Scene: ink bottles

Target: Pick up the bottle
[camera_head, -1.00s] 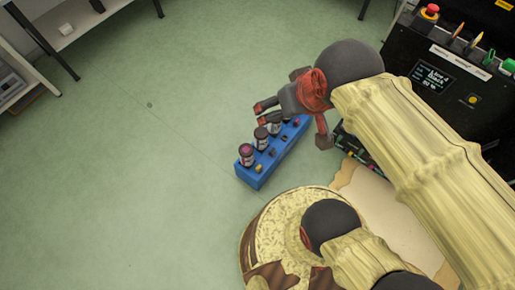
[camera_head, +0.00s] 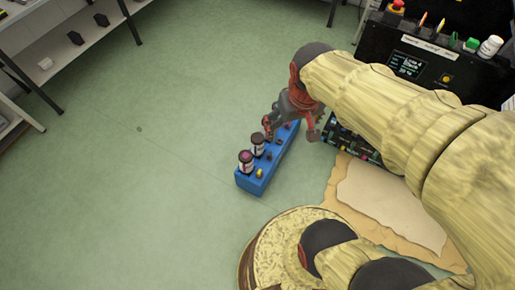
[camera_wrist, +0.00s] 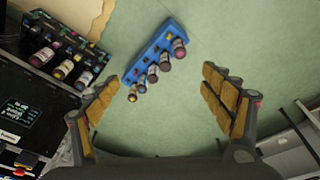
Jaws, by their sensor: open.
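Several dark-capped bottles with pale labels stand in a row in a blue rack (camera_head: 264,180). The front bottle (camera_head: 246,162) has a pinkish-purple top, and another bottle (camera_head: 258,146) stands just behind it. My gripper (camera_head: 290,130) is over the far part of the rack and hides what stands there. In the wrist view the rack (camera_wrist: 150,47) lies ahead of my open gripper (camera_wrist: 165,98). The bottles, such as the purple-topped bottle (camera_wrist: 180,50), stick out along its side. The smallest-looking ones are nearer the left finger. Nothing is between the fingers' pads.
A black machine (camera_head: 440,50) with a screen stands at the right, with a white bottle (camera_head: 490,46) on top. Larger bottles (camera_wrist: 42,57) sit in its slots in the wrist view. Brown paper (camera_head: 390,205) lies below. The green floor at left is clear; shelves (camera_head: 75,65) stand beyond.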

